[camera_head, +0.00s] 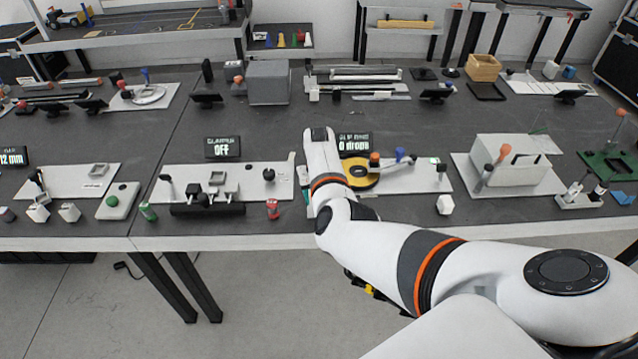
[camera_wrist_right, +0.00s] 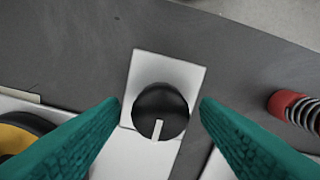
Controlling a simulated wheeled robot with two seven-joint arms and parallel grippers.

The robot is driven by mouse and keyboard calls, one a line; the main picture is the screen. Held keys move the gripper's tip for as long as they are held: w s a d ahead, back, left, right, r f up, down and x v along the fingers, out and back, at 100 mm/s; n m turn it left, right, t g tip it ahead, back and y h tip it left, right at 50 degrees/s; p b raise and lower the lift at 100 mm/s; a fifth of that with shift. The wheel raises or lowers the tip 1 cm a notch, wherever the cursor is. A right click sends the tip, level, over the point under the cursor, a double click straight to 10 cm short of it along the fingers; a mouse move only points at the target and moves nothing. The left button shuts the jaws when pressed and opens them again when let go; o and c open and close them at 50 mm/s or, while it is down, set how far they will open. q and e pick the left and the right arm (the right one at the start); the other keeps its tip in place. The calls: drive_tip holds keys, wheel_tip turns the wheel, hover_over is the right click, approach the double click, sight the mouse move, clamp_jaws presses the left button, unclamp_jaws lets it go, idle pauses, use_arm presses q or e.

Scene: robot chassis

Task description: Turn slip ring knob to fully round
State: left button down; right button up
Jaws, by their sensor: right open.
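A round black knob (camera_wrist_right: 160,110) with a white pointer line sits on a white plate (camera_wrist_right: 168,66) in the right wrist view. The pointer runs from near the knob's middle toward the bottom of that picture. My right gripper (camera_wrist_right: 160,103) is open, its two green fingers apart on either side of the knob, with gaps showing at the tips. In the head view my right arm hides the knob and gripper. The slip ring, a yellow disc (camera_head: 358,172) with a dark centre, stands just right of my wrist. A display (camera_head: 354,143) behind it shows 0. My left gripper is not visible.
The clamp station (camera_head: 225,183), with a display reading OFF, is to the left. The table's front edge is close.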

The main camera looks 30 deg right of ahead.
wheel_tip(320, 180, up, 12)
drive_tip(key=shift+f+b, duration=0.15)
drive_tip(key=shift+b, duration=0.3)
